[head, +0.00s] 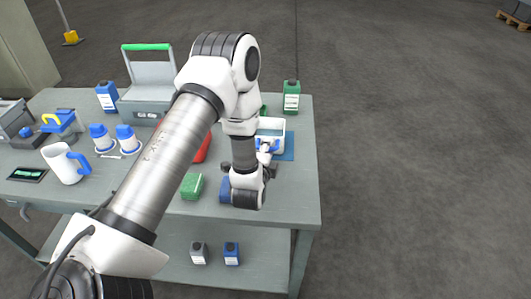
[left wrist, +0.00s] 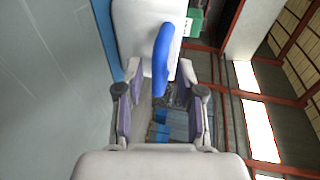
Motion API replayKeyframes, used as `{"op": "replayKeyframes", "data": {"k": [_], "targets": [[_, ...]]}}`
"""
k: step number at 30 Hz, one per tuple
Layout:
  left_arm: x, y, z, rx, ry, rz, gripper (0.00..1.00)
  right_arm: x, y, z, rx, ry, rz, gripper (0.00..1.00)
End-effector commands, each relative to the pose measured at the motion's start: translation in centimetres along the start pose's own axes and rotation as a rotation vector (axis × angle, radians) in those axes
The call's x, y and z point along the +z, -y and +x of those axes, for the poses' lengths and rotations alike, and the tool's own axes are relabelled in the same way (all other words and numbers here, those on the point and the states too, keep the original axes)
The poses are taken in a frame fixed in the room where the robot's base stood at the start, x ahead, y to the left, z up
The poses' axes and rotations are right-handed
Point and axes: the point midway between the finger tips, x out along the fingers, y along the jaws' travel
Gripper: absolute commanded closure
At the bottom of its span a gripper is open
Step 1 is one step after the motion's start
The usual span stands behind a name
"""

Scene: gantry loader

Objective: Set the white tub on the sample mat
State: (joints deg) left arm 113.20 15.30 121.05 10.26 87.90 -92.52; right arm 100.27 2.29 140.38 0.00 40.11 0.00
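The white tub (head: 271,124) with a blue handle stands at the right end of the bench, over the blue sample mat (head: 289,151). A strip of the mat shows at its front right. I cannot tell for sure that its whole base rests on the mat. My left gripper (head: 266,156) is at the tub's near side. In the left wrist view, the tub (left wrist: 135,20) is ahead and its blue handle (left wrist: 162,58) hangs between the open fingers of my left gripper (left wrist: 160,72), with gaps on both sides. My right gripper is not in view.
A green-labelled bottle (head: 291,97) stands behind the tub. A green box (head: 192,187) and a red object (head: 203,150) lie left of my gripper. A white jug (head: 66,163) and blue-capped bottles (head: 128,138) stand further left. The bench's right edge is close to the tub.

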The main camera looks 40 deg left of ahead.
Motion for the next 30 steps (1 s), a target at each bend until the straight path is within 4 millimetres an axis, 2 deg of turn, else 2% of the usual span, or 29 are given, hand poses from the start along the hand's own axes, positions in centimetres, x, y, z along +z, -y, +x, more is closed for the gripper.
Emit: {"op": "replayKeyframes", "data": {"k": [5,12,15,19,30], "targets": [[0.0,-0.1,-3.1,0.004,-0.002,0.001,0.63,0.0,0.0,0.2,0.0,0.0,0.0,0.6],[-0.1,-0.1,-9.2,0.003,-0.003,0.004,0.63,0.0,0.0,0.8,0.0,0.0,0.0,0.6],[-0.1,-0.1,-10.8,0.002,-0.002,0.002,0.63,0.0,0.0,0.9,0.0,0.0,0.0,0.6],[0.0,0.0,-11.6,0.0,0.0,0.0,0.63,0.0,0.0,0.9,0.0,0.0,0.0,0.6],[0.0,0.0,-11.7,0.0,0.0,0.0,0.63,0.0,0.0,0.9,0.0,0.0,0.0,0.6]]}}
